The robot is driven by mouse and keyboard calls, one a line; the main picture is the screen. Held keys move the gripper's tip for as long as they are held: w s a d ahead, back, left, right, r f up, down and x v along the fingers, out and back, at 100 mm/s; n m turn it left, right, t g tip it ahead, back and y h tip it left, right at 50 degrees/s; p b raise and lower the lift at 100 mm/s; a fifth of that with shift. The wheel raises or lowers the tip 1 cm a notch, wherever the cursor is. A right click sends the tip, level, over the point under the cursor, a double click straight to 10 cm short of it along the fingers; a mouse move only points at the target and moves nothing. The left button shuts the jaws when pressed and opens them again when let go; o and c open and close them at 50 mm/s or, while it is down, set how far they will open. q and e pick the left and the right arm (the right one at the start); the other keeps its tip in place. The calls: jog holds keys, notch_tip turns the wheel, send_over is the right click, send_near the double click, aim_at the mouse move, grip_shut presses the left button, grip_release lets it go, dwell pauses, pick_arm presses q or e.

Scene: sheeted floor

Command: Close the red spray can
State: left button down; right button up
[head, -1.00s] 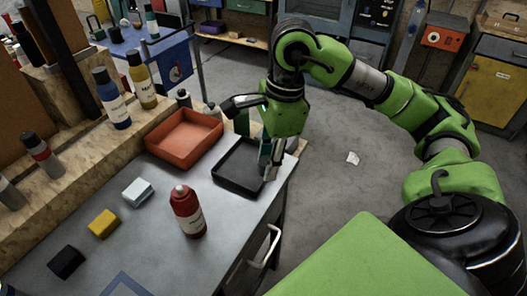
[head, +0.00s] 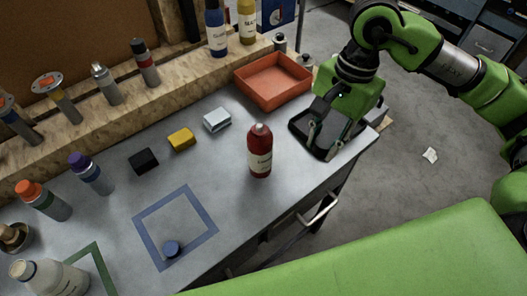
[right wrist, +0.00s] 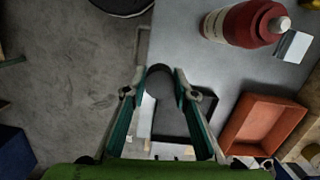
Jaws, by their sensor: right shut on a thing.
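The red spray can (head: 260,158) stands upright on the grey worktop, with its pale nozzle bare on top. In the right wrist view the can (right wrist: 238,26) is at the upper right, its nozzle pointing right. My right gripper (head: 320,138) is over the black tray, to the right of the can and apart from it. In the right wrist view its fingers (right wrist: 160,78) are shut on a dark rounded thing (right wrist: 160,70); I cannot tell whether it is a cap. My left gripper is not in view.
A red-orange tray (head: 274,92) and the black tray (head: 298,126) lie at the back right. White (head: 217,121), yellow (head: 181,139) and black (head: 143,161) blocks sit left of the can. Several cans stand along the left.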

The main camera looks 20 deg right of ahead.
jog(key=shift+s+a+f+n+g+h, duration=0.25)
jog(key=shift+a+f+n, duration=0.3)
jog(key=shift+n, duration=1.5)
jog(key=shift+s+a+f+n+g+h, duration=0.2)
jog(key=shift+a+f+n, duration=0.35)
jog(key=shift+n, duration=1.45)
jog(key=shift+s+a+f+n+g+h, duration=0.15)
jog(key=shift+a+f+n+h, duration=0.4)
jog(key=shift+n, duration=1.5)
jog(key=shift+a+r+y, duration=0.15)
jog(key=shift+y, duration=0.15)
